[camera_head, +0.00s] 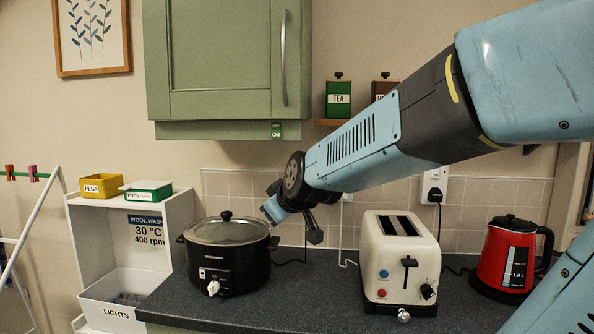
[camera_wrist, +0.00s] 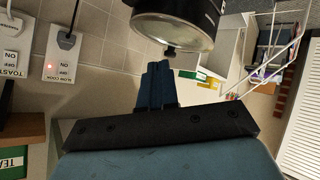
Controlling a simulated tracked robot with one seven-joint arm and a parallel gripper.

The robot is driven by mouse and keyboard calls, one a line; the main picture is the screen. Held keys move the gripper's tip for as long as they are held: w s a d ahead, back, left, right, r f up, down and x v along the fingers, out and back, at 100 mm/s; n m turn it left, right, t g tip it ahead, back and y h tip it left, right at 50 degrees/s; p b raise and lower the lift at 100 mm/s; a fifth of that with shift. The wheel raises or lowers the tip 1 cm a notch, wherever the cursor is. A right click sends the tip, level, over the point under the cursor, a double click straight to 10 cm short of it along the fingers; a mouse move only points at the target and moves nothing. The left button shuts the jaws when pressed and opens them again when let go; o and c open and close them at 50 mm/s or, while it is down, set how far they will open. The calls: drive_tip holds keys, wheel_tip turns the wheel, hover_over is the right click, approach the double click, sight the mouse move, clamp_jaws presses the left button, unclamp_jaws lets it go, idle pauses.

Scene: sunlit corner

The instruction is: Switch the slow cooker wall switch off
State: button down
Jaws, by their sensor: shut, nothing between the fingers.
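The slow cooker wall switch (camera_wrist: 62,60) is a white plate in the wrist view, left of my gripper, labelled SLOW COOK with ON and OFF markings. A small red light glows on it, and a black plug and cord sit at its upper part in the picture. In the head view this switch is hidden behind my arm. The slow cooker (camera_head: 228,265) is black with a glass lid and stands on the counter. My gripper (camera_head: 270,210) is near its lid's right side, shut and empty. In the wrist view the blue fingers (camera_wrist: 157,68) are together, apart from the switch.
A toaster switch (camera_wrist: 11,64) is beside the slow cooker switch. A cream toaster (camera_head: 401,262) and red kettle (camera_head: 507,254) stand to the right on the dark counter (camera_head: 240,314). A green cupboard (camera_head: 225,60) hangs above. A white shelf unit (camera_head: 105,240) is at left.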

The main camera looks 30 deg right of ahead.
drive_tip(key=w+d+r+n+t+h, duration=0.2)
drive_tip(key=w+d+n+t+h, duration=0.2)
drive_tip(key=w+d+h, duration=0.7)
drive_tip(key=w+d+n, duration=0.1)
drive_tip(key=w+d, duration=0.3)
drive_tip(key=shift+w+n+t, duration=0.2)
drive_tip(key=shift+n+t, duration=0.1)
drive_tip(key=shift+t, duration=0.1)
drive_tip(key=x, duration=1.4)
drive_tip(key=shift+a+r, duration=0.1)
